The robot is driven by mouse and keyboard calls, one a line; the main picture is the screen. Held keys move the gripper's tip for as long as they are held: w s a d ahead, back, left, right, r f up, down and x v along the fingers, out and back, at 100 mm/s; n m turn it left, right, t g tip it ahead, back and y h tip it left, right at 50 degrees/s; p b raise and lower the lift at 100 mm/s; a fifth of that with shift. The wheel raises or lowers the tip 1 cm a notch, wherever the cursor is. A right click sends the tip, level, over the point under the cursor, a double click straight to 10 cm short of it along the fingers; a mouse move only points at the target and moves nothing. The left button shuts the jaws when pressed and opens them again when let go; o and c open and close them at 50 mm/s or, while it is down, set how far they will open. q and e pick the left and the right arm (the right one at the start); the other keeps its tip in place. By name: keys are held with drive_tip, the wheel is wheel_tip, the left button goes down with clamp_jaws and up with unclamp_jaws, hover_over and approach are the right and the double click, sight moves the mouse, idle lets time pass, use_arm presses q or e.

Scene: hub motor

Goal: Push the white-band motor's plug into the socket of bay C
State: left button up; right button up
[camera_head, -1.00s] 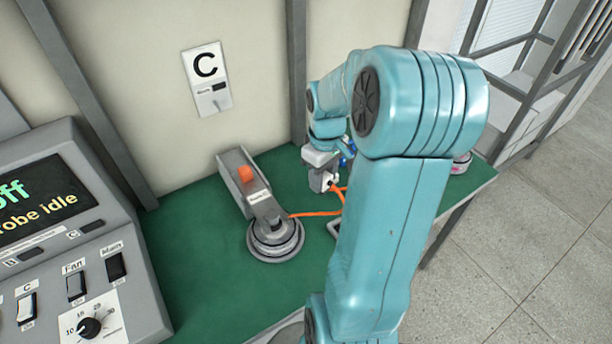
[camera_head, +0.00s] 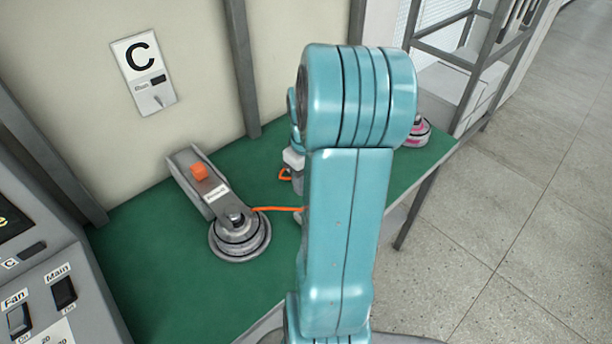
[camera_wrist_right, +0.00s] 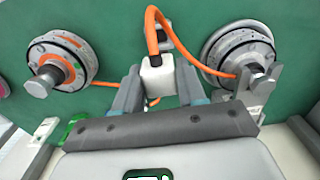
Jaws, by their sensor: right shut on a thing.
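My right gripper (camera_wrist_right: 158,92) is shut on a small white plug (camera_wrist_right: 155,74) with an orange cable. In the head view my right arm hides most of the gripper and plug. The cable runs to a grey-white motor (camera_wrist_right: 225,50), which I take for the white-band motor; in the head view this motor (camera_head: 240,240) sits at the lower end of a grey stand (camera_head: 190,178). The bay C sign (camera_head: 143,70) is on the wall above it, with a dark slot and a small lever. The plug is apart from the sign. My left gripper is not in view.
An orange block (camera_head: 200,172) sits on the stand. Another motor with an orange band (camera_wrist_right: 62,62) lies left in the wrist view. A pink-banded motor (camera_head: 421,131) is at the bench's right end. A switch console (camera_head: 50,285) stands at left. The green bench front (camera_head: 165,290) is clear.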

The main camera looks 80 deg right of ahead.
drive_tip(key=shift+f+b, duration=2.35)
drive_tip(key=shift+f, duration=1.1)
drive_tip(key=shift+f+b, duration=0.45)
drive_tip(key=shift+f, duration=0.15)
drive_tip(key=shift+f+b, duration=0.35)
drive_tip(key=shift+f, duration=0.1)
drive_tip(key=shift+f, duration=0.2)
drive_tip(key=shift+f+b, duration=0.4)
drive_tip(key=shift+f, duration=0.2)
idle(1.3)
